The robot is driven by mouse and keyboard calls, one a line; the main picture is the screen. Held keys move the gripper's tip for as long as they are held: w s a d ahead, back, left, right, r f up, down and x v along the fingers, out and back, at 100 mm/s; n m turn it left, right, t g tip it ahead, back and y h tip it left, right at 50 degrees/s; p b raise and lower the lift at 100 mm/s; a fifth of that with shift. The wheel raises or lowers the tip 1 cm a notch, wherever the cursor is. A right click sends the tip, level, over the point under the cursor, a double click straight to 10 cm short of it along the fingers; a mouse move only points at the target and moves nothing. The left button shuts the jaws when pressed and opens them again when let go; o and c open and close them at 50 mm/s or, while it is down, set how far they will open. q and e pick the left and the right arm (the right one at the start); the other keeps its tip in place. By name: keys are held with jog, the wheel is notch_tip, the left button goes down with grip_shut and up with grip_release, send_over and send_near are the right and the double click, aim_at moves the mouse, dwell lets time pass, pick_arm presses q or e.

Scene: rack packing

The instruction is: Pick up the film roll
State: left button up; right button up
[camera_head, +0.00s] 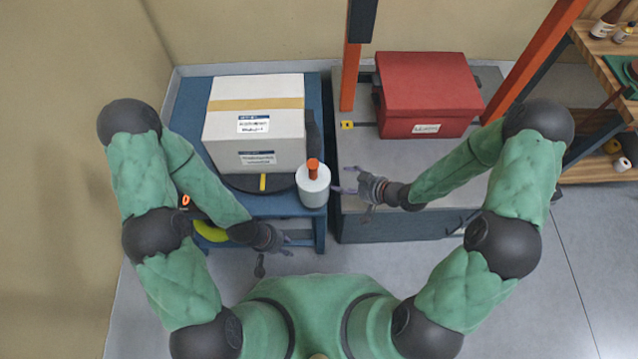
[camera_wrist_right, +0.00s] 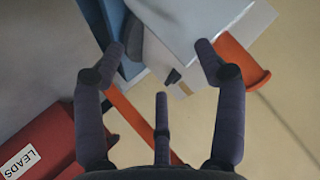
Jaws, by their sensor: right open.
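The film roll (camera_head: 313,191), a white cylinder with an orange handle on top, stands upright at the front right corner of the blue table (camera_head: 190,100). My right gripper (camera_head: 345,190) is open, just right of the roll in the head view, with its fingers pointing towards it.
A white carton (camera_head: 255,125) stands on a dark round plate behind the roll. A red box (camera_head: 425,95) sits on the grey bench (camera_head: 400,140), beside an orange post (camera_head: 350,75). A wooden shelf (camera_head: 600,170) is at the right. Floor is clear at the lower right.

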aim_at(320, 176)
notch_tip(320, 176, up, 9)
jog(key=s+d+n+g+y, duration=0.1)
jog(key=n+y, duration=0.3)
jog(key=n, duration=0.4)
jog(key=shift+s+b+x, duration=0.15)
jog(key=shift+b+x, duration=0.5)
jog(key=shift+x, duration=1.95)
jog(key=shift+s+b+x, duration=0.1)
jog(key=shift+b+x, duration=0.5)
jog(key=shift+x, duration=2)
jog(key=shift+a+r, duration=0.1)
jog(key=shift+a, duration=0.05)
grip_shut()
jog(key=shift+r, duration=0.15)
